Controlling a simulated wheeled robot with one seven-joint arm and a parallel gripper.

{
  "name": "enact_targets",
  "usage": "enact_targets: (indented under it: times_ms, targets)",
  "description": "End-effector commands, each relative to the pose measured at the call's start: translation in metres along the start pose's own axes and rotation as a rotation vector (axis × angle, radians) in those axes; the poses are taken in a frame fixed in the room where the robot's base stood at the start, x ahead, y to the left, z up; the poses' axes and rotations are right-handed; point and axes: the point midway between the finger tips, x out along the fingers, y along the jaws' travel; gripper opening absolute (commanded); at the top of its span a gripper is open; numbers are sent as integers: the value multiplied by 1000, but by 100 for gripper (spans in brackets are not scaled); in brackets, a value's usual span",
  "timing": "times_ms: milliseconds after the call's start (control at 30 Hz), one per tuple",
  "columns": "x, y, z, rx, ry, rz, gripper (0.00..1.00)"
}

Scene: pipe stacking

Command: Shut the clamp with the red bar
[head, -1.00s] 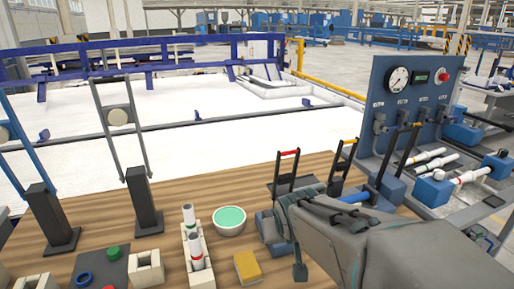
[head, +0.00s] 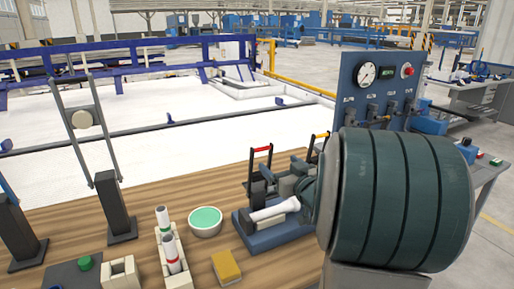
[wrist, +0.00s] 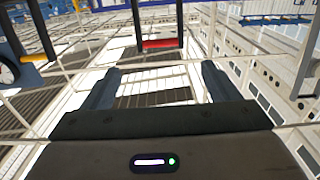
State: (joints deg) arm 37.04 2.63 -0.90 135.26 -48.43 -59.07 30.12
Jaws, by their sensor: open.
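The clamp with the red bar (head: 261,150) stands on a blue base (head: 278,236) near the right part of the wooden table. Its two-armed lever is upright, the red bar across its top. A white pipe (head: 274,210) lies tilted on the base beside it. In the wrist view the red bar (wrist: 162,44) is ahead of my gripper (wrist: 160,72), between its two spread fingers in the picture and apart from them. My gripper is open and empty. In the head view my arm hides most of it.
A second lever with an orange bar (head: 320,136) stands to the right, partly behind my arm. A gauge panel (head: 380,85) rises behind. A green-filled bowl (head: 205,221), a yellow sponge (head: 226,266) and a holder with upright pipes (head: 170,247) stand to the left.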

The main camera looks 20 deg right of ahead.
Motion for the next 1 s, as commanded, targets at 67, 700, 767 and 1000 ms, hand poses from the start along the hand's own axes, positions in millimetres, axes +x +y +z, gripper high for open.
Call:
enact_targets:
  times_ms: [67,700,767,1000]
  targets:
    - [9,0,0,2,0,-3,82]
    - [123,-1,-1,1,0,-1,82]
    - [127,-1,0,1,-1,0,82]
    - [134,0,0,0,1,1,82]
